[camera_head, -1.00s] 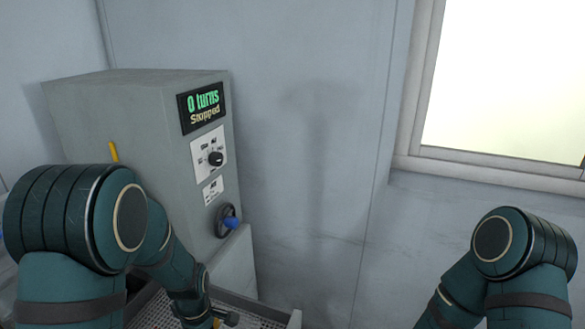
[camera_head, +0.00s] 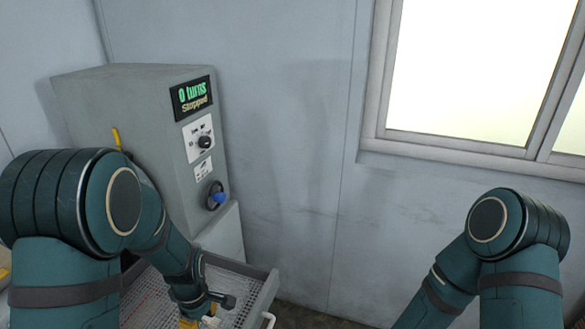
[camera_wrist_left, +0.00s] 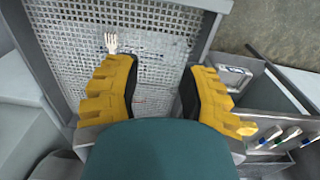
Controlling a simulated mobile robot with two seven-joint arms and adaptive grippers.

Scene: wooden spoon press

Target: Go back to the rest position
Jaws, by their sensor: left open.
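My left gripper (camera_wrist_left: 160,85) has its two yellow fingers spread apart with nothing between them. It is above a grey mesh tray (camera_wrist_left: 150,58) in the left wrist view. A small pale piece with prongs, like a fork head (camera_wrist_left: 111,42), lies on the mesh beyond the left finger. In the head view only a bit of yellow from the left gripper (camera_head: 188,323) shows at the bottom edge. My right arm is bent at the lower right, and its gripper is out of the picture.
A grey machine (camera_head: 120,95) stands behind the left arm; its display (camera_head: 191,97) reads "0 turns Stopped". It has a knob, a blue-handled wheel (camera_head: 216,196) and a yellow lever (camera_head: 117,138). Side bins (camera_wrist_left: 275,100) hold several small items. A window (camera_head: 470,75) is at right.

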